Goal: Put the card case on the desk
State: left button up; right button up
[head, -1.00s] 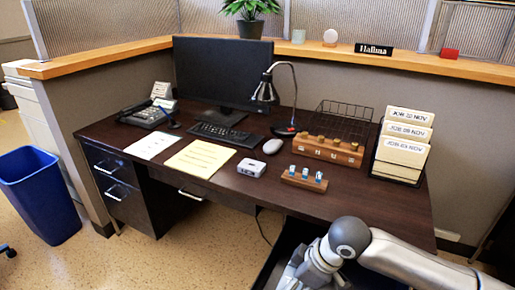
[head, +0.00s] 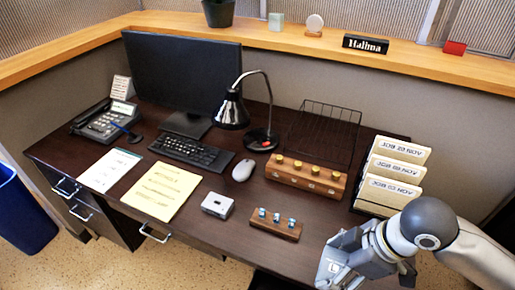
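The dark brown desk (head: 225,240) fills the middle of the head view. A small red block-like item (head: 455,48), which may be the card case, sits on the wooden ledge behind the desk at the right. A small light grey box (head: 217,205) lies on the desk near its front; I cannot tell for sure which one is the card case. My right gripper (head: 333,268) is over the front right part of the desk, below and left of the red item. Its fingers are too unclear to tell open from shut. My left gripper is not in view.
A monitor (head: 183,80), lamp (head: 232,110), keyboard (head: 190,151), mouse (head: 243,170) and phone (head: 105,122) stand on the desk. A file rack (head: 370,209) stands near my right arm. A nameplate (head: 365,44) is left of the red item. The wooden ledge (head: 400,66) between them is bare.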

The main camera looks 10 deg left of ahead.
jog(key=w+d+f, duration=0.1)
jog(key=w+f, duration=0.1)
jog(key=w, duration=0.2)
jog(key=w+f, duration=0.3)
jog(key=w, duration=0.1)
jog(key=w+d+f, duration=0.1)
jog(key=w+f, duration=0.2)
jog(key=w, duration=0.1)
jog(key=shift+w+d+f, duration=0.15)
jog(key=shift+d+f, duration=0.1)
jog(key=shift+d, duration=0.05)
jog(key=shift+w+d+f, duration=0.15)
jog(key=shift+w+f, duration=0.45)
jog(key=shift+f, duration=1.6)
jog(key=shift+f, duration=0.1)
jog(key=o, duration=0.6)
jog(key=shift+f, duration=0.1)
jog(key=shift+c, duration=0.2)
jog(key=o, duration=0.5)
jog(key=shift+c, duration=0.2)
